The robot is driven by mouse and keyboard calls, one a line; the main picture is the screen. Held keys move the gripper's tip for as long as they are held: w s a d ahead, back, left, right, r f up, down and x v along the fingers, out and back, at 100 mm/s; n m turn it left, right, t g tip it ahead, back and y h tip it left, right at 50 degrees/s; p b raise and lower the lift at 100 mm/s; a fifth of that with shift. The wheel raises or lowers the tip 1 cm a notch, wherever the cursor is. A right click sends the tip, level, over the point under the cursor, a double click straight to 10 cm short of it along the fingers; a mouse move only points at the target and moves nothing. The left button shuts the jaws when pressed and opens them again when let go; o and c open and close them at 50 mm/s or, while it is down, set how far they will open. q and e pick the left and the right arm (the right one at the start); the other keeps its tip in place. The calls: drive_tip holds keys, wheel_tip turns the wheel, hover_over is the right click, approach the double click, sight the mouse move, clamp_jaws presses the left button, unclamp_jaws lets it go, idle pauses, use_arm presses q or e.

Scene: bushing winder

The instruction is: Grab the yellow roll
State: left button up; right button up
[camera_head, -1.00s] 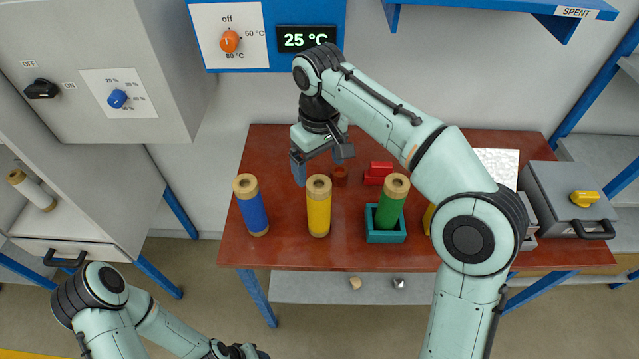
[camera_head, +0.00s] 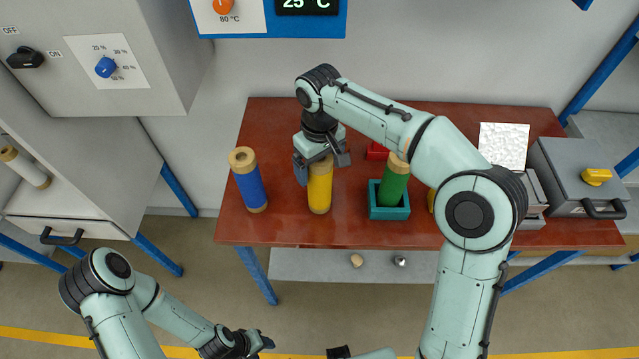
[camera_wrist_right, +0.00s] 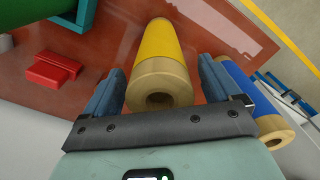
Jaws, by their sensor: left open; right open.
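The yellow roll (camera_head: 320,189) stands upright on the red-brown table, between the blue roll (camera_head: 250,184) and the green roll (camera_head: 393,184). My right gripper (camera_head: 321,168) is at the top of the yellow roll, partly covering its wooden end. In the right wrist view the yellow roll (camera_wrist_right: 159,50) lies between the two open fingers of the right gripper (camera_wrist_right: 160,88), with a visible gap on each side. My left gripper (camera_head: 262,343) is low in the head view, in front of the table and far from the rolls, open and empty.
The green roll stands in a teal square holder (camera_head: 389,213). A red block (camera_head: 377,151) is behind it. The blue roll (camera_wrist_right: 256,98) is close beside one right finger in the wrist view. A grey case (camera_head: 578,180) is at the table's right end.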

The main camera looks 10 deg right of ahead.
wheel_tip(320, 180, down, 2)
drive_tip(key=shift+f, duration=0.1)
clamp_jaws()
drive_tip(key=shift+r, duration=0.2)
